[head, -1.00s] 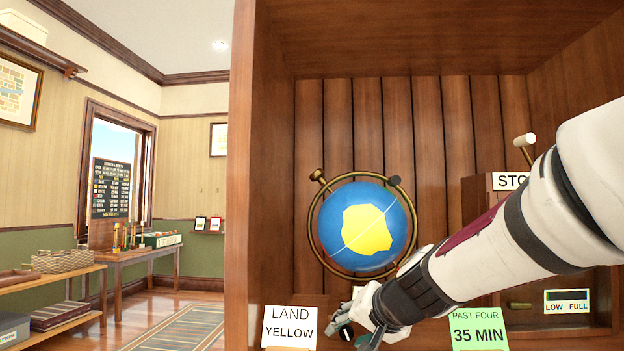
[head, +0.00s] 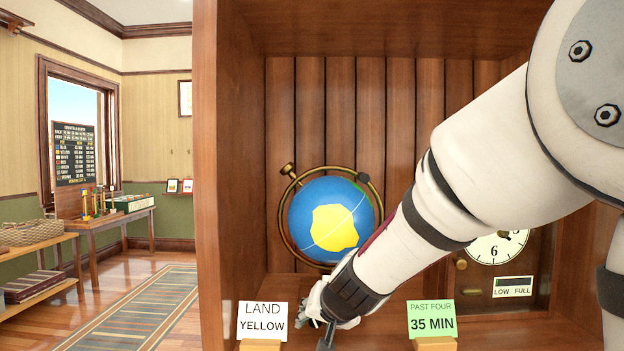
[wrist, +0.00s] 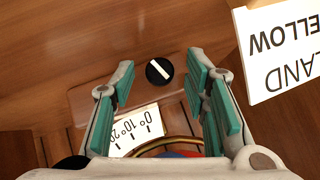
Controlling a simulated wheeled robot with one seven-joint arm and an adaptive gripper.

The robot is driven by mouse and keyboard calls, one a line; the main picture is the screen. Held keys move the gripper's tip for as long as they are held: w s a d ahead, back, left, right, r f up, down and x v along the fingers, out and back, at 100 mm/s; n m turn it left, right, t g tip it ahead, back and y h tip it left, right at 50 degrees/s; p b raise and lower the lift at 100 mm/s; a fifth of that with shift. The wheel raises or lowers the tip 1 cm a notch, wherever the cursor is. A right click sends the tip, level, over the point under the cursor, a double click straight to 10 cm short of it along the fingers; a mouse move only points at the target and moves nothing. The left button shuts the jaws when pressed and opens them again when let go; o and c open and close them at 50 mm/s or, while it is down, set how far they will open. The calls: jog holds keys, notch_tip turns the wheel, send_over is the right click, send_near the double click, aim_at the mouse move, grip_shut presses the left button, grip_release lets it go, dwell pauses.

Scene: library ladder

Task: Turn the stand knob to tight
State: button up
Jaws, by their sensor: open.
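The black round knob (wrist: 159,71) with a white pointer line sits on the wooden stand base (wrist: 88,98) in the wrist view. Its line runs slantwise; no tight or loose marking is readable. A white degree scale (wrist: 135,127) is beside it. My gripper (wrist: 160,62) is open, its teal-padded fingers to either side of the knob in the picture; contact cannot be told. In the head view my gripper (head: 322,318) is low in front of the globe (head: 332,215), blue with a yellow patch, in a brass ring.
A LAND YELLOW card (head: 262,321) stands just left of my gripper, also in the wrist view (wrist: 283,50). A green 35 MIN card (head: 432,320) stands to the right. A clock dial (head: 497,246) is partly behind my arm. The cubby's wooden left wall (head: 232,160) is close.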

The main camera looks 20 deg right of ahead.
jog(key=shift+r+h+p, duration=0.1)
jog(key=shift+h+p, duration=0.2)
jog(key=shift+p, duration=0.9)
jog(key=p, duration=0.3)
jog(key=n+h+p, duration=0.1)
jog(key=p, duration=0.2)
jog(key=shift+a+g+h, duration=0.3)
jog(key=shift+g, duration=0.1)
